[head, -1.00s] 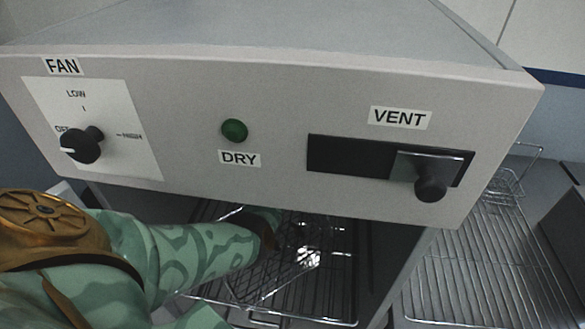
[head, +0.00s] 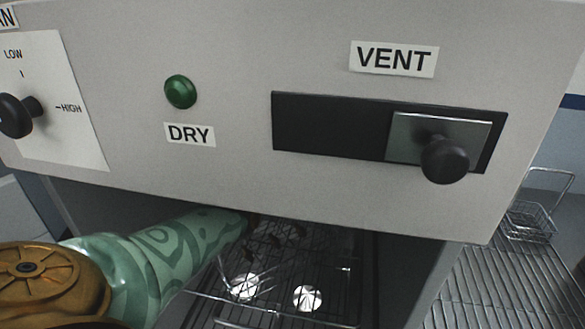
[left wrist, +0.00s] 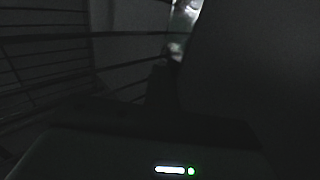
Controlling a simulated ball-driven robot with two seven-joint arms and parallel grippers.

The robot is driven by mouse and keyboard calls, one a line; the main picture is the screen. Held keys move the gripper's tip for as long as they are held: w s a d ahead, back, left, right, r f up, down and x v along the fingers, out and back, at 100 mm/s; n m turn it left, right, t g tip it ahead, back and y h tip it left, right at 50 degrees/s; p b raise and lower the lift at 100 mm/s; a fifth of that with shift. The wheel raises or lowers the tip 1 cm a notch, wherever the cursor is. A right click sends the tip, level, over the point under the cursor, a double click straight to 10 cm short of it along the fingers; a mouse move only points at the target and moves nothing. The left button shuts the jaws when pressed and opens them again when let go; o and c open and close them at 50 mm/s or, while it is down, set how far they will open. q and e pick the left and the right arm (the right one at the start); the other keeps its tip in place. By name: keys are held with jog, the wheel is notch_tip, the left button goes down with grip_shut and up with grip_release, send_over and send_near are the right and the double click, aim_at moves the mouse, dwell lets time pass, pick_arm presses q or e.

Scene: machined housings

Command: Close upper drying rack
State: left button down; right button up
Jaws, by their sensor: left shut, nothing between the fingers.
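The upper drying rack (head: 325,271) is a dark wire rack under the cabinet's control panel in the head view. Its front part shows in the cabinet opening. My left arm, in green patterned covering, reaches from the left into the opening, and its gripper end is hidden behind the panel's lower edge. In the left wrist view, which is very dark, my left gripper (left wrist: 160,88) shows only as a dim shape near wire bars (left wrist: 50,75). It looks shut and empty. I cannot tell whether it touches the rack. My right gripper is in neither view.
The control panel (head: 230,60) hangs over the opening, with a black fan knob (head: 17,116), a green DRY button (head: 180,92) and a vent slider knob (head: 445,160). At right, a wire shelf (head: 500,285) holds a small wire basket (head: 530,220).

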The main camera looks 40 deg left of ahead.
pick_arm(q)
jog(key=r+p, duration=0.1)
jog(key=p, duration=0.1)
jog(key=s+d+r+p, duration=0.1)
jog(key=r+p, duration=0.1)
jog(key=s+r+p, duration=0.1)
jog(key=r+p, duration=0.1)
jog(key=shift+d+p, duration=0.3)
jog(key=shift+p, duration=0.05)
jog(key=s+f+p+v, duration=0.1)
jog(key=p+v, duration=0.6)
jog(key=v, duration=0.4)
jog(key=shift+s+f, duration=0.2)
jog(key=shift+d+f, duration=0.1)
jog(key=shift+d, duration=0.05)
